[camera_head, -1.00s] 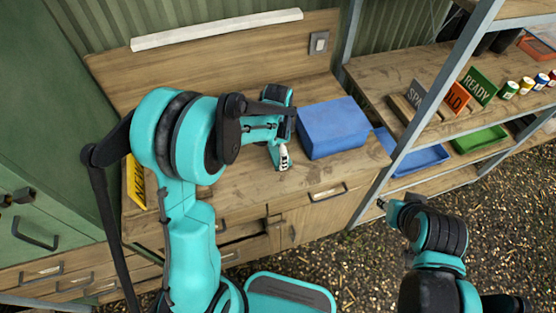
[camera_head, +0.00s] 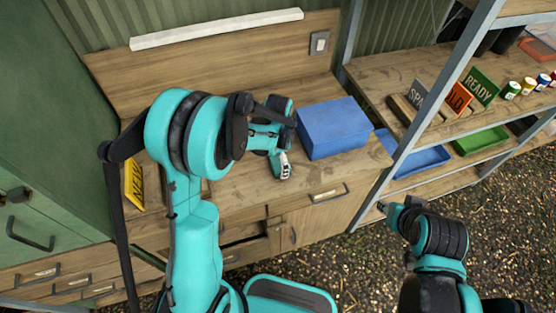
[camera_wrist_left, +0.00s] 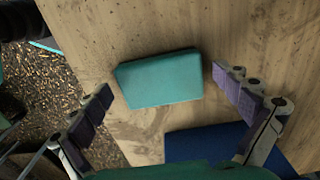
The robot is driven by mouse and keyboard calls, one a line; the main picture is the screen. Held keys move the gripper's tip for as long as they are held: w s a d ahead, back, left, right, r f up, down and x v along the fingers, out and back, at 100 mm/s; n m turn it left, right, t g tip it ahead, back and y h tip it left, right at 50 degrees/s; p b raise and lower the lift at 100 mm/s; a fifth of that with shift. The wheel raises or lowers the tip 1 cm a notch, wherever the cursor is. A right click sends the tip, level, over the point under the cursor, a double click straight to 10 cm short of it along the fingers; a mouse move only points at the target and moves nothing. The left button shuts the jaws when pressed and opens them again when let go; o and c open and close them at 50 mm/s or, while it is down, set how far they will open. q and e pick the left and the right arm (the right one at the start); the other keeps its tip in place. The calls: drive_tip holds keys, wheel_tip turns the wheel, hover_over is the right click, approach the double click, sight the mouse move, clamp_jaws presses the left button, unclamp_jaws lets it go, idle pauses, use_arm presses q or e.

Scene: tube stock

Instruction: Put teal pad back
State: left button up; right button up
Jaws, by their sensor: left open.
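The teal pad (camera_wrist_left: 160,79) lies flat on the wooden worktop (camera_wrist_left: 215,30) in the left wrist view. It sits between the spread fingers of my left gripper (camera_wrist_left: 172,103), apart from both.
A dark blue surface (camera_wrist_left: 215,143) shows just below the pad in the left wrist view. Shelves at the right hold a blue tray (camera_head: 420,161), a green tray (camera_head: 481,140) and several cans. Drawers are below the worktop. A yellow sign (camera_head: 134,184) stands at the left.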

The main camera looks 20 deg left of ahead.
sight(278, 161)
use_arm(q)
drive_tip(key=shift+r, duration=0.15)
wheel_tip(278, 161, up, 11)
drive_tip(key=p, duration=0.3)
drive_tip(key=s+a+r+n+t, duration=0.1)
drive_tip(key=s+r+n+t, duration=0.2)
drive_tip(key=s, duration=0.5)
drive_tip(key=s+a+r+n+t, duration=0.1)
drive_tip(key=s+r+n+t, duration=0.3)
drive_tip(key=s+r+n, duration=0.2)
drive_tip(key=s+n, duration=0.2)
drive_tip(key=shift+s+a, duration=0.2)
drive_tip(key=shift+s, duration=0.15)
drive_tip(key=shift+f, duration=0.15)
wheel_tip(278, 161, down, 8)
drive_tip(key=b, duration=0.7)
